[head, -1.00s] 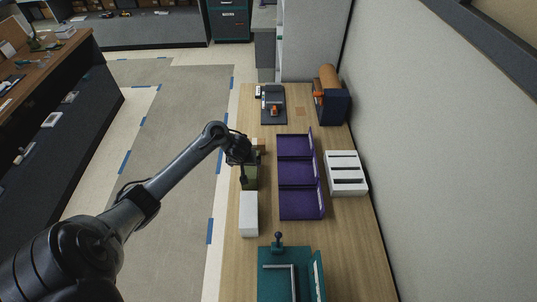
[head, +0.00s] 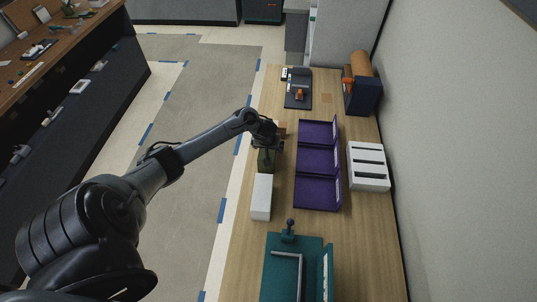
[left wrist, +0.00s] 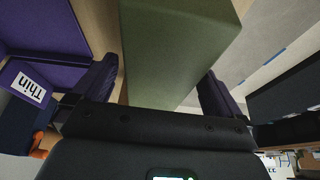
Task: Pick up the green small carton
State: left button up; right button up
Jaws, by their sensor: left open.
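The green small carton (head: 266,163) stands on the wooden counter just beyond a white carton, partly hidden by my left gripper. My left gripper (head: 271,147) is over it, with its fingers pointing down. In the left wrist view the green carton (left wrist: 172,45) fills the middle. My left gripper (left wrist: 160,75) is open there, with one finger on each side of the carton. A gap shows on the left side; contact on the right cannot be told. My right gripper is not in view.
The white carton (head: 261,197) stands in front of the green one. A purple three-part tray (head: 317,194) is close on the right, with a white slotted rack (head: 368,167) beyond. A brown item (head: 282,131) is behind the gripper. A teal case (head: 276,268) lies nearer.

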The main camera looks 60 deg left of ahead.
pick_arm(q)
jog(key=shift+x, duration=0.9)
jog(key=shift+f, duration=0.2)
jog(key=c, duration=1.3)
